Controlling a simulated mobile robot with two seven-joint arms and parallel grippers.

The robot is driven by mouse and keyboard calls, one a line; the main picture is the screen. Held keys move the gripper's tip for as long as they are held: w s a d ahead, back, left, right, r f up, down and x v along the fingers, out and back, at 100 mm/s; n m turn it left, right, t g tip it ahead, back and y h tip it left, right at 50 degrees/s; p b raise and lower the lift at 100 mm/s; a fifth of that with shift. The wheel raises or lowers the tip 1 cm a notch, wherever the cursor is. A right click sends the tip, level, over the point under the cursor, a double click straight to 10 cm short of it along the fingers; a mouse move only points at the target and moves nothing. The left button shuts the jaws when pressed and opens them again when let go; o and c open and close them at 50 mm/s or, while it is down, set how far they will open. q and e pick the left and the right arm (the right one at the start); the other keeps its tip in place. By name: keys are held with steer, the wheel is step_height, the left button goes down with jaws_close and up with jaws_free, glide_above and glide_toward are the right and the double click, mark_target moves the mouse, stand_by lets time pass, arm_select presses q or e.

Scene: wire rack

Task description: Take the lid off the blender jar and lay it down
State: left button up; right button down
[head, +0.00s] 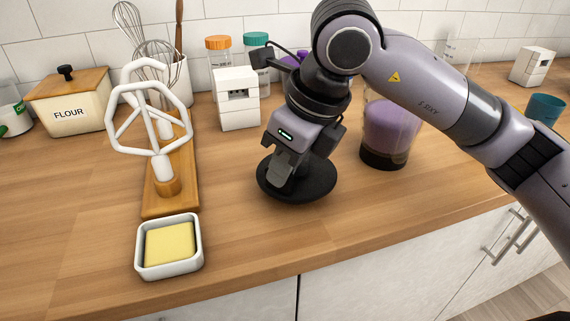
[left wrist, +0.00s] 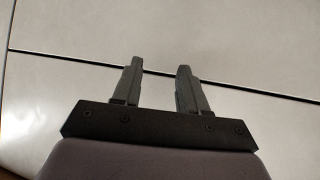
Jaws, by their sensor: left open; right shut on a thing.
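The black round lid (head: 303,190) is at the wooden counter's surface, left of the blender jar. My right gripper (head: 285,178) is above it, shut on it from the top, and covers its middle. I cannot tell whether the lid fully touches the counter. The blender jar (head: 388,127), with purple contents and a dark base, stands upright behind and right of the lid; my right arm hides its top. In the left wrist view my left gripper (left wrist: 158,82) is open and empty in front of pale cabinet fronts. It is not in the head view.
A white dish with butter (head: 169,245) sits near the counter's front edge. A white box (head: 237,98), orange- and teal-topped jars and a flour box (head: 68,101) stand behind. The counter (head: 250,240) in front of the lid is bare.

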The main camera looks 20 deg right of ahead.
steer(key=shift+f+b, duration=0.95)
steer(key=shift+b, duration=0.05)
stand_by(0.3)
steer(key=c, duration=1.1)
jaws_free()
steer(key=shift+o, duration=0.2)
